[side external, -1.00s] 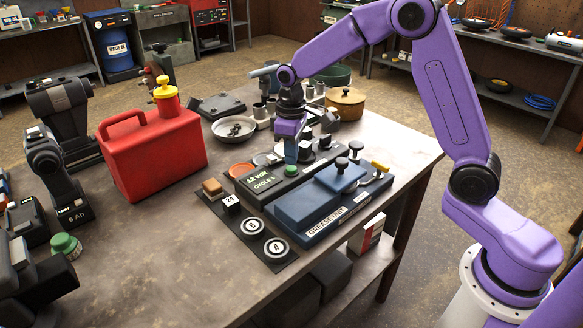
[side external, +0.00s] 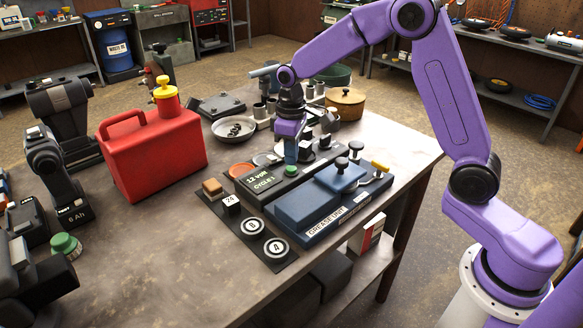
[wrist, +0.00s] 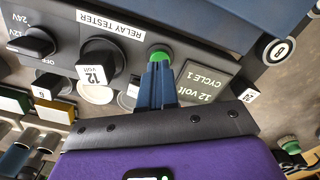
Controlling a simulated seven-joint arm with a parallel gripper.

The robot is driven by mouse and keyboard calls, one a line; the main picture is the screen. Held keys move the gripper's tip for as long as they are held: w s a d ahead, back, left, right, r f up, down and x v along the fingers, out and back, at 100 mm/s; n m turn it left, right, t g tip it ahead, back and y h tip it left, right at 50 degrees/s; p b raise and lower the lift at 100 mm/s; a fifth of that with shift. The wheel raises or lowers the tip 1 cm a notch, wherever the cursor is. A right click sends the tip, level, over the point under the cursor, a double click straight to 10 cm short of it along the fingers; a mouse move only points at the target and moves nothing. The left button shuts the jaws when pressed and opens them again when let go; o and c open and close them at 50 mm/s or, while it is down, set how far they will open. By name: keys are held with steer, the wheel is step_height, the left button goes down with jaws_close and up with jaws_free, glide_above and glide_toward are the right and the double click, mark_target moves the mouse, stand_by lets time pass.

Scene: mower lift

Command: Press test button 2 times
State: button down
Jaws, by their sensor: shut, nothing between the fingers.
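The green test button (side external: 291,170) is on the dark relay tester (side external: 262,189) on the workbench. It also shows in the wrist view (wrist: 159,55), beside the tester's screen (wrist: 199,86), which reads "12 volt CYCLE 1". My gripper (side external: 291,160) points down over the button with its blue fingers closed together and nothing between them. In the wrist view the fingertips (wrist: 159,66) overlap the near edge of the button. I cannot tell whether they touch it.
A blue grease unit (side external: 320,200) stands right beside the tester.

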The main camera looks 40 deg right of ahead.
steer(key=shift+f, duration=1.05)
steer(key=shift+r, duration=2.3)
